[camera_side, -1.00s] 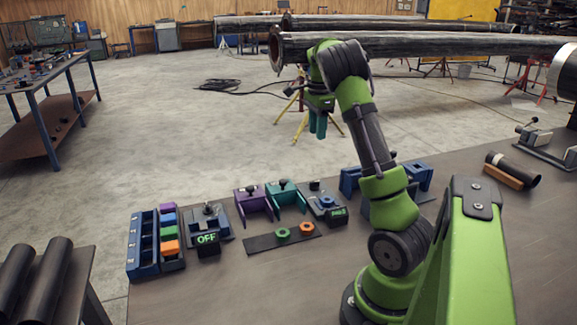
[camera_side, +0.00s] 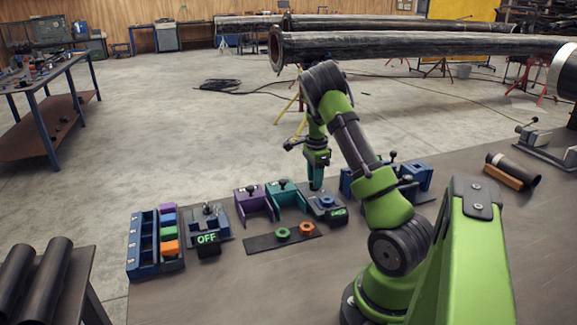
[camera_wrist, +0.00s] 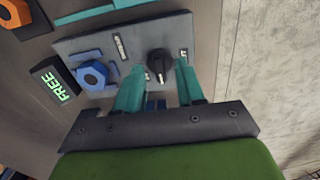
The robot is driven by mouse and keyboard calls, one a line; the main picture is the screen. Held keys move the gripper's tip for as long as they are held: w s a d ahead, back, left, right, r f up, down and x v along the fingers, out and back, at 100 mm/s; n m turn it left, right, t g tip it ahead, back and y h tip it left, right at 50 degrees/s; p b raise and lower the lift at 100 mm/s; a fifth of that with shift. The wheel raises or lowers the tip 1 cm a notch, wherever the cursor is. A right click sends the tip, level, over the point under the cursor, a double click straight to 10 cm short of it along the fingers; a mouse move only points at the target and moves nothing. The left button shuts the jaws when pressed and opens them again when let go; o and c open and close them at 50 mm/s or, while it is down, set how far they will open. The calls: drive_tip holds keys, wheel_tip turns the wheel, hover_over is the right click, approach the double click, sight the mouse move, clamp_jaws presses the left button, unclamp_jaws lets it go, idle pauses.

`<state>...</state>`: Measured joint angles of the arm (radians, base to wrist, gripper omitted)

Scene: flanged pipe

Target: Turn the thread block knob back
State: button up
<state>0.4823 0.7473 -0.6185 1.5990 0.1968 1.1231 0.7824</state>
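The thread block is a grey plate (camera_wrist: 215,40) with a black knob (camera_wrist: 158,65) that has a white pointer line. In the wrist view the pointer is towards my gripper. A blue nut (camera_wrist: 93,75) sits on the same block, beside a small display (camera_wrist: 53,83) reading FREE in green. My gripper (camera_wrist: 160,71) is open, with its two teal fingers apart and the knob between them in the picture; I cannot tell whether they touch it. In the side view my gripper (camera_side: 316,187) points down over the block (camera_side: 325,208) and hides the knob.
A purple block (camera_side: 252,200) and a teal block (camera_side: 285,194) stand left of the thread block. A dark strip (camera_side: 268,242) holds a green nut (camera_side: 283,234) and an orange nut (camera_side: 306,229). A blue fixture (camera_side: 416,176) stands close on the right.

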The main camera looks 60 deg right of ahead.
drive_tip(key=shift+f, duration=0.35)
clamp_jaws()
drive_tip(key=shift+n, duration=0.3)
drive_tip(key=n, duration=0.4)
drive_tip(key=shift+n, duration=0.3)
drive_tip(key=shift+r+n, duration=0.1)
drive_tip(key=shift+n, duration=2.1)
